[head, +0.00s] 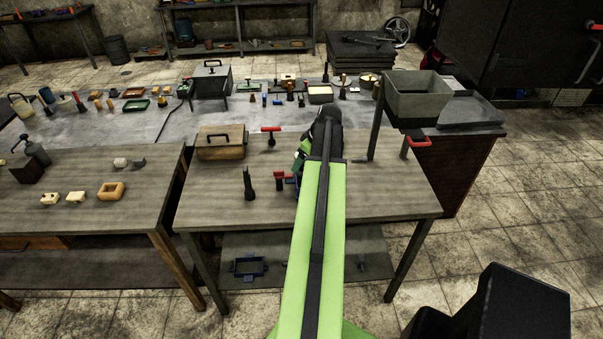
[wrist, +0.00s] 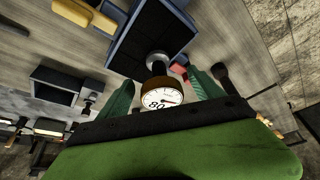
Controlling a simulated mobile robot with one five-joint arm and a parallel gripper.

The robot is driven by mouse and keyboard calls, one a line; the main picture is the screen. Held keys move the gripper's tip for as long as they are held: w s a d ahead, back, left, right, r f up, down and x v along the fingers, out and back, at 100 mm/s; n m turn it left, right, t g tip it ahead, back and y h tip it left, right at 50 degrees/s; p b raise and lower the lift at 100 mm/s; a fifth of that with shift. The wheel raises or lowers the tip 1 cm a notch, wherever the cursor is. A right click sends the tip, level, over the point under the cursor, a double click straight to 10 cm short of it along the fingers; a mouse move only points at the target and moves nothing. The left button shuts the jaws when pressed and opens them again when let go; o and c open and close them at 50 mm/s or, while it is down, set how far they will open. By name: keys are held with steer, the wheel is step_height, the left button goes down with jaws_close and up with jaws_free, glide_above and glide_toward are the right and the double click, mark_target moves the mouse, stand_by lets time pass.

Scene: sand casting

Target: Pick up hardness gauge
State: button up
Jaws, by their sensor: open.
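The hardness gauge (wrist: 163,98) shows in the wrist view as a round white dial with a brown rim and a dark stem. It lies between the two green fingers of my gripper (wrist: 162,90), with a visible gap beside the right finger. The fingers are open, and I cannot tell whether the left one touches the gauge. In the head view my gripper (head: 300,160) is low over the middle of the near wooden table (head: 390,200). My arm hides most of it, and I cannot make out the gauge there.
A dark upright tool (head: 249,184) and a red-handled tool (head: 280,177) stand left of my gripper. A wooden box (head: 222,144) with a black handle and a red T-handled tool (head: 271,132) are behind. A grey hopper (head: 415,98) stands at the right. The table's front right is clear.

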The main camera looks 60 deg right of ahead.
steer(key=shift+b+x, duration=0.35)
steer(key=shift+x, duration=0.75)
steer(key=shift+s+r, duration=0.1)
steer(key=shift+c, duration=0.2)
jaws_close()
